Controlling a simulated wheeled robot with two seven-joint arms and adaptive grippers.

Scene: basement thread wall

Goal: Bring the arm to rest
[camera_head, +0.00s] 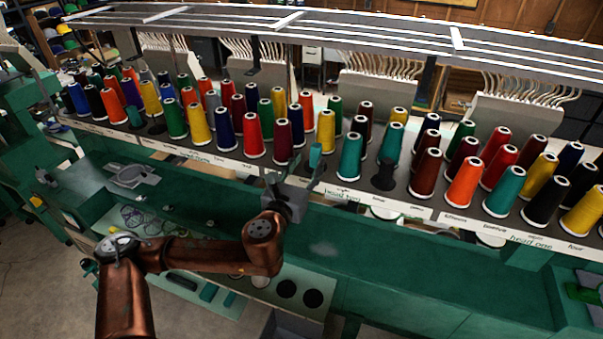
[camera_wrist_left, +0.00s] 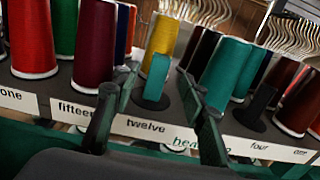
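My left gripper (camera_head: 295,178) is in front of the thread rack (camera_head: 421,212), near its middle. In the left wrist view its two dark fingers (camera_wrist_left: 156,76) stand wide apart, with nothing held between them. Behind the gap is a bare teal peg (camera_wrist_left: 155,78) on a dark round base, at the label "twelve". A yellow cone (camera_wrist_left: 161,42) stands behind that peg. A teal cone (camera_wrist_left: 222,75) stands just right of the fingers, and a dark maroon cone (camera_wrist_left: 95,50) stands to their left. My right gripper is not in view.
Rows of coloured cones fill the rack on both sides, such as an orange cone (camera_head: 464,184). A dark bare peg (camera_head: 385,175) stands right of the gripper. A long metal rail (camera_head: 370,35) runs above. The green trough (camera_head: 400,270) in front looks mostly clear.

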